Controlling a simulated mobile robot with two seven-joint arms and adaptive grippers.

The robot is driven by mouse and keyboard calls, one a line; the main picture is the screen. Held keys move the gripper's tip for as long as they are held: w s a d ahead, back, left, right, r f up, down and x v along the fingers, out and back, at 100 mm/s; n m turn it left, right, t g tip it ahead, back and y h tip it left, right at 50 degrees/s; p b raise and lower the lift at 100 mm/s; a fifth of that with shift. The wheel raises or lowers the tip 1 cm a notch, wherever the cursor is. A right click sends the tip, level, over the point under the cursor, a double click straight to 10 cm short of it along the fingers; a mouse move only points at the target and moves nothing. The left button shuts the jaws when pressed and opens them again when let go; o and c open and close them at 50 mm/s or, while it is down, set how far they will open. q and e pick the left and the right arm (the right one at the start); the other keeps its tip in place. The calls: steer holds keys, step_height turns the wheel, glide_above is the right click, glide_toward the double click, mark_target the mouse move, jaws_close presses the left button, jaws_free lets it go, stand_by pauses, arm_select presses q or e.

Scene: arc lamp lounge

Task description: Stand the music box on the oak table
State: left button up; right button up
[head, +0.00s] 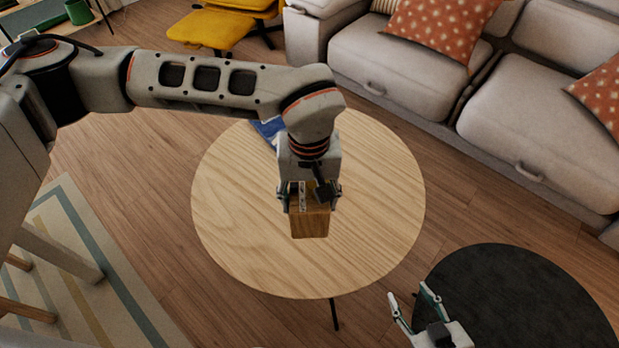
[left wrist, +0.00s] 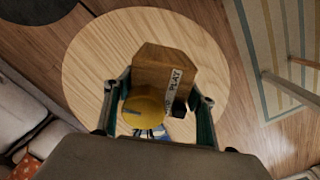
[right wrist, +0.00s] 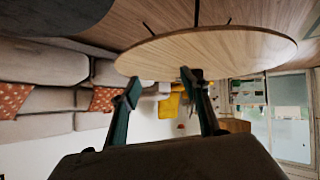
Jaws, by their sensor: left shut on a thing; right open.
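The music box is a wooden block (head: 310,222) in the head view, hanging below my left gripper (head: 309,198) over the middle of the round oak table (head: 235,215). In the left wrist view the music box (left wrist: 160,68) shows a pale lettered label and a yellow round part on it. My left gripper (left wrist: 160,108) is shut on it, one finger at each side. I cannot tell whether its underside touches the table. My right gripper (head: 410,291) is open and empty, off the table's front right edge. The right wrist view shows its spread fingers (right wrist: 162,85) and the table (right wrist: 215,52).
A blue item (head: 268,129) lies on the table's far side, partly hidden by my left arm. A dark round surface (head: 515,300) is at the lower right. A grey sofa (head: 395,70) stands behind, with a yellow seat (head: 210,30) at the back. Much of the oak top is bare.

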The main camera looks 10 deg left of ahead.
arm_select(q)
steer(key=shift+s+d+f, duration=0.1)
steer(key=shift+d+f, duration=0.1)
steer(key=shift+d, duration=0.3)
steer(key=shift+s+d+f, duration=0.1)
steer(key=shift+d+f, duration=0.05)
steer(key=shift+d, duration=0.35)
step_height(320, 180, down, 20)
steer(key=b, duration=0.5)
steer(key=shift+r, duration=0.15)
steer(key=shift+w+r, duration=0.1)
steer(key=shift+r, duration=0.05)
steer(key=o, duration=1.5)
steer(key=shift+o, duration=0.2)
arm_select(e)
steer(key=a, duration=0.1)
steer(key=w+a+y, duration=0.1)
steer(key=a, duration=0.1)
steer(key=shift+t, duration=0.3)
